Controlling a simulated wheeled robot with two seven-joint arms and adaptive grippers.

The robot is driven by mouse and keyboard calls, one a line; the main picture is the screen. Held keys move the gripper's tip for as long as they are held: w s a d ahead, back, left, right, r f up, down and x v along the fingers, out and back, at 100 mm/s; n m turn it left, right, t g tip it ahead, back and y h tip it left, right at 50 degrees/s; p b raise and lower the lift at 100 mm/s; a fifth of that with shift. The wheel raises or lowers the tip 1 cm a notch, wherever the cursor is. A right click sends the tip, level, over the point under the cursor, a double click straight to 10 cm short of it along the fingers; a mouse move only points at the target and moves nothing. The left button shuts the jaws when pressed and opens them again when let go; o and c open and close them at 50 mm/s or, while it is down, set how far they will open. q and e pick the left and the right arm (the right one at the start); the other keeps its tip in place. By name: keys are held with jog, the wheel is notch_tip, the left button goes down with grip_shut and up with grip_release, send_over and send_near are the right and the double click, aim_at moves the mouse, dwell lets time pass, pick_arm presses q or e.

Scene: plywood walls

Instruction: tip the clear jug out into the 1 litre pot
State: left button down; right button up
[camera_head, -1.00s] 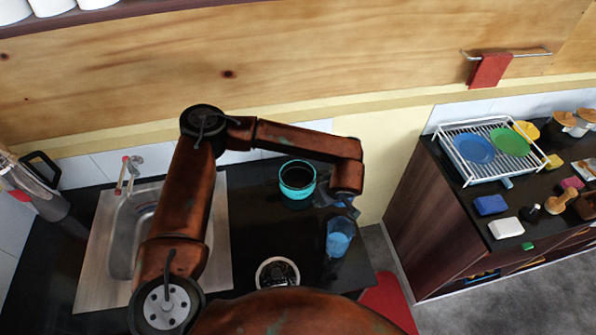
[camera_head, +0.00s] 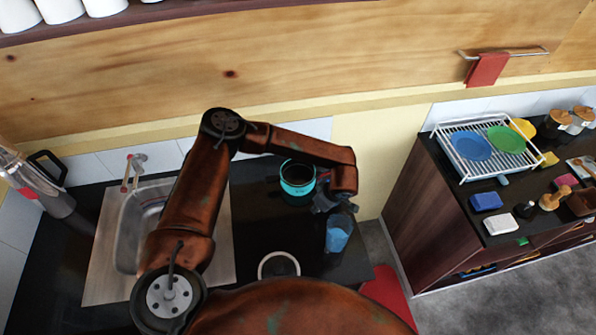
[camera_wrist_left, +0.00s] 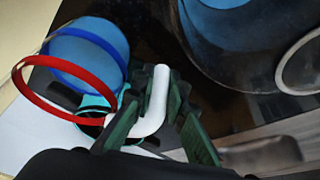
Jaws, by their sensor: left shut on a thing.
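The clear jug (camera_head: 338,236) with blue contents is in the head view, at the counter's right end, close to upright. I cannot tell whether its base touches the counter. My left gripper (camera_head: 335,202) is at its upper side, shut on a white bent handle (camera_wrist_left: 159,92), seen between the fingers in the wrist view. The 1 litre pot is the teal pot (camera_head: 297,187), open and dark inside, upright on the counter to the left of and behind the jug. My left arm comes over the counter from the left. My right gripper is not in view.
A sink (camera_head: 145,225) lies to the left. A white-rimmed round thing (camera_head: 279,277) is on the counter in front. A gap separates the counter from a cabinet with a dish rack (camera_head: 463,180). A red thing (camera_head: 385,290) is below the counter's right end.

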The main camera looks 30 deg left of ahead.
pick_arm(q)
jog(key=shift+w+a+r+h+p, duration=0.1)
jog(key=shift+a+r+h+p, duration=0.25)
jog(key=shift+h+p, duration=0.25)
jog(key=shift+w+a+r+g+h, duration=0.15)
jog(key=shift+a+g+h, duration=0.2)
jog(key=shift+h, duration=0.65)
jog(key=a+r+h, duration=0.1)
jog(key=h, duration=0.1)
jog(key=a+r+h, duration=0.1)
jog(key=r, duration=0.1)
jog(key=shift+w+r+g+h+p, duration=0.1)
jog(key=shift+g+h+p, duration=0.15)
jog(key=shift+h+p, duration=0.15)
jog(key=shift+a+h+b, duration=0.1)
jog(key=shift+h+b, duration=0.5)
jog(key=shift+b, duration=0.1)
jog(key=shift+h+b, duration=0.5)
jog(key=shift+b, duration=0.25)
jog(key=shift+b, duration=0.35)
